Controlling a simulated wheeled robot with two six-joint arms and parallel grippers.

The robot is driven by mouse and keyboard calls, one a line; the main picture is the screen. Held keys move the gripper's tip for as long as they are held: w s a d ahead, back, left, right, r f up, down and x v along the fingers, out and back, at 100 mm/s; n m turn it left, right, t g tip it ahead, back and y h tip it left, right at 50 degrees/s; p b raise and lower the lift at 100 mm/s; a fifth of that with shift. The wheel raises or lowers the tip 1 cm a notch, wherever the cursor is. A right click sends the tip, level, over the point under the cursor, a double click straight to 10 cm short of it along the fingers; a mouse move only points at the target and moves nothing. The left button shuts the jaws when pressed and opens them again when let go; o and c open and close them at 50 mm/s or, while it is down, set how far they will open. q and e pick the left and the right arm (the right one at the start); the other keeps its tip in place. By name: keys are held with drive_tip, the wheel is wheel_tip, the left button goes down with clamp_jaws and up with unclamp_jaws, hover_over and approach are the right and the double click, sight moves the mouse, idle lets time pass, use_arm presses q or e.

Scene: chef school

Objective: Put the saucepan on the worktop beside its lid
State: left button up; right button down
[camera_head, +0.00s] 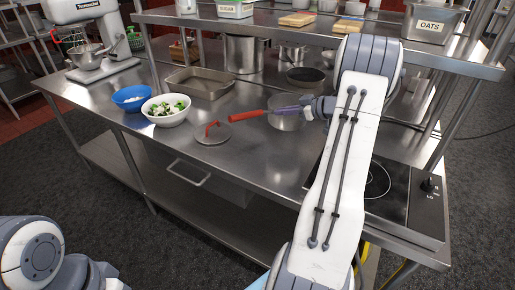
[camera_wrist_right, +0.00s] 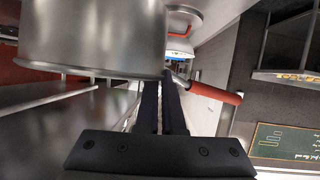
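The steel saucepan (camera_head: 288,123) with a red handle (camera_head: 246,115) is over the worktop, just left of the hob. My right gripper (camera_head: 272,111) reaches across it from the right, fingertips near the base of the handle. In the right wrist view the saucepan (camera_wrist_right: 92,38) fills the upper left and its red handle (camera_wrist_right: 215,91) sticks out to the right. The gripper's fingers (camera_wrist_right: 160,85) are close together at the handle's neck; the exact contact is hidden. The lid (camera_head: 211,137), with a red grip, lies flat on the worktop to the left. My left gripper is out of view.
The steel worktop (camera_head: 240,165) is clear in front of the lid and saucepan. A white bowl of vegetables (camera_head: 166,118), a blue bowl (camera_head: 130,104) and a roasting tin (camera_head: 200,92) are further left. A dark pan (camera_head: 306,76) stands behind; the black hob (camera_head: 395,200) is right.

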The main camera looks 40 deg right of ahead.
drive_tip(key=shift+w+a+f+p, duration=0.2)
drive_tip(key=shift+w+a+f, duration=0.05)
drive_tip(key=shift+a+f, duration=1.45)
drive_tip(key=shift+w+a+f+p, duration=0.2)
drive_tip(key=shift+a+f+p, duration=0.05)
drive_tip(key=shift+a+f, duration=1.5)
drive_tip(key=shift+w+a+f+p, duration=0.2)
drive_tip(key=shift+w+a+f, duration=0.05)
drive_tip(key=shift+a+f, duration=1.45)
drive_tip(key=c, duration=1)
unclamp_jaws()
drive_tip(key=shift+c, duration=0.2)
